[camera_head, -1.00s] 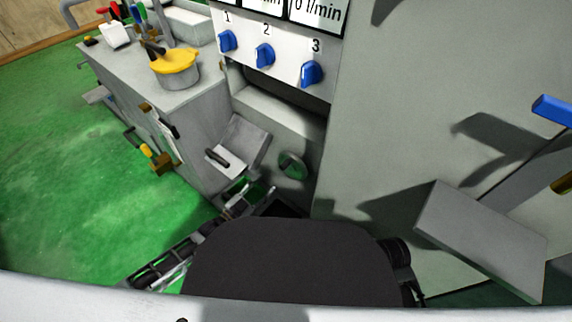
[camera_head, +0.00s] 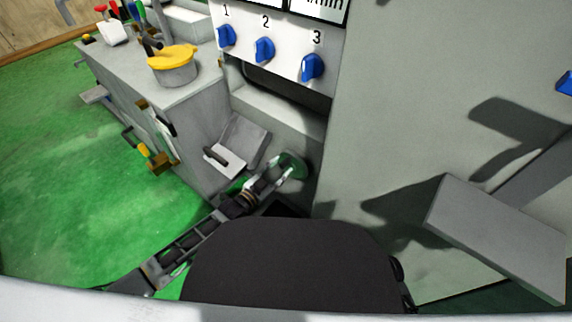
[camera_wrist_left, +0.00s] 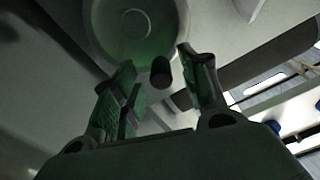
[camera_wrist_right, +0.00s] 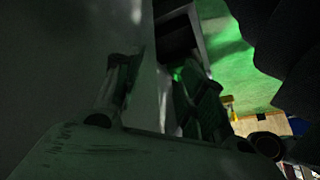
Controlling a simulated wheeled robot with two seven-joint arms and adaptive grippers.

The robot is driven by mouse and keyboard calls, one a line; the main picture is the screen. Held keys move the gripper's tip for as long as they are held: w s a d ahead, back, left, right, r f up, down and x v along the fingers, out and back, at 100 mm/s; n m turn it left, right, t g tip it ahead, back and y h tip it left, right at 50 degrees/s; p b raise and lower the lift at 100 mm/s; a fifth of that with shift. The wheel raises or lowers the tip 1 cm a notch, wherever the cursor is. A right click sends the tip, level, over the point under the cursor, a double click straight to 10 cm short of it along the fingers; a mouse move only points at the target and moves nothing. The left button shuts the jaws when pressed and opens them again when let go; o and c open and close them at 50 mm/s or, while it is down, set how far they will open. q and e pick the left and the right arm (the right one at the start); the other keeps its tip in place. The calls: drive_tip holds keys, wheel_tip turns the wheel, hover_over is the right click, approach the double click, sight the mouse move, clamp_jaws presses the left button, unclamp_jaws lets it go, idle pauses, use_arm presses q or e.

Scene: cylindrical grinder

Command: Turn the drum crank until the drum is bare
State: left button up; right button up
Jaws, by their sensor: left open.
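A round grey-green disc (camera_head: 292,165), which looks like the crank wheel, sits low on the machine front, below the blue knobs. In the left wrist view the disc (camera_wrist_left: 135,25) fills the top, with a short dark knob (camera_wrist_left: 161,70) sticking out. My left gripper (camera_head: 281,170) reaches the disc from the lower left. In the left wrist view my left gripper (camera_wrist_left: 156,57) is open, its fingers on either side of the dark knob. I cannot tell whether they touch it. My right gripper (camera_wrist_right: 152,75) shows only in its dark wrist view, fingers apart, with nothing clear between them. I cannot make out the drum's wrap.
Blue knobs (camera_head: 264,50) numbered 1 to 3 sit above. A grey cabinet (camera_head: 180,115) with a yellow-lidded pot (camera_head: 173,64) stands left. A small tilted plate with a black handle (camera_head: 222,158) is close left of the disc. A grey box-like ledge (camera_head: 495,235) juts out at right.

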sight(286, 162)
use_arm(q)
drive_tip(key=shift+x, duration=0.9)
drive_tip(key=shift+w+d+f+b, duration=0.1)
drive_tip(key=shift+w+d+b, duration=0.25)
drive_tip(key=shift+w+b, duration=0.2)
drive_tip(key=shift+w+d, duration=0.25)
drive_tip(key=shift+w, duration=0.05)
use_arm(e)
drive_tip(key=f, duration=0.3)
drive_tip(key=shift+a+t, duration=0.2)
drive_tip(key=shift+t, duration=0.1)
drive_tip(key=shift+s, duration=0.1)
use_arm(q)
drive_tip(key=c, duration=0.9)
clamp_jaws()
use_arm(e)
drive_tip(key=shift+w+r, duration=0.1)
drive_tip(key=shift+w, duration=0.15)
